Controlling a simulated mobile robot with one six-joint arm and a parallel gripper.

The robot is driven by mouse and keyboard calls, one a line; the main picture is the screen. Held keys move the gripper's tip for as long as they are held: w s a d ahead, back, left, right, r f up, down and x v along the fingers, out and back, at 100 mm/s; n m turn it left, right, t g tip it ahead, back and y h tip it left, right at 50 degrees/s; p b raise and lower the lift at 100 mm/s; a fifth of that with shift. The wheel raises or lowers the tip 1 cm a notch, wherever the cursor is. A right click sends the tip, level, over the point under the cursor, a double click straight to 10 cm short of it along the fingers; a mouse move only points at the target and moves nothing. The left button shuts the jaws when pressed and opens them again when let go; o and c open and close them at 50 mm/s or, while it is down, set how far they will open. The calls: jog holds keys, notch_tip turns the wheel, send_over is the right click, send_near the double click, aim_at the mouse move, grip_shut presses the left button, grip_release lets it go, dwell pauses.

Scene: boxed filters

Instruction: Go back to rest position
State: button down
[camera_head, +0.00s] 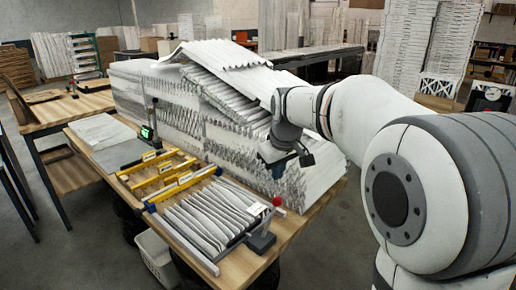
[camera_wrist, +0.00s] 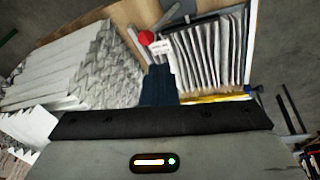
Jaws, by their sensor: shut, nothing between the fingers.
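My gripper (camera_head: 284,164) hangs over the wooden table (camera_head: 292,224), in front of the big stack of white pleated filters (camera_head: 215,130). In the wrist view its dark fingers (camera_wrist: 160,76) are together, with nothing between them. A row of thin, white-grey filters (camera_head: 205,215) stands packed side by side in a tray below and left of the gripper. The same row shows in the wrist view (camera_wrist: 210,50), right of the fingers. A red knob (camera_head: 277,201) with a white tag (camera_head: 257,209) stands at the row's right end. My gripper is apart from these.
Yellow bars (camera_head: 160,178) lie on the table behind the row. A small device with a green light (camera_head: 147,133) stands beyond them. A white bin (camera_head: 155,256) is on the floor at front left. A dark bench (camera_head: 318,53) and tall stacks (camera_head: 405,45) stand behind.

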jog(key=s+d+f+m, duration=0.1)
jog(key=s+f+m, duration=0.1)
jog(key=s, duration=0.7)
jog(key=s+d+f+m, duration=0.2)
jog(key=s+f, duration=0.1)
jog(key=s, duration=0.5)
jog(key=s+d+f+m, duration=0.1)
jog(key=s+d+f, duration=0.1)
jog(key=s, duration=0.7)
jog(key=shift+s+f+m+h, duration=0.25)
jog(key=shift+s+m+h, duration=0.05)
jog(key=shift+s+m, duration=0.1)
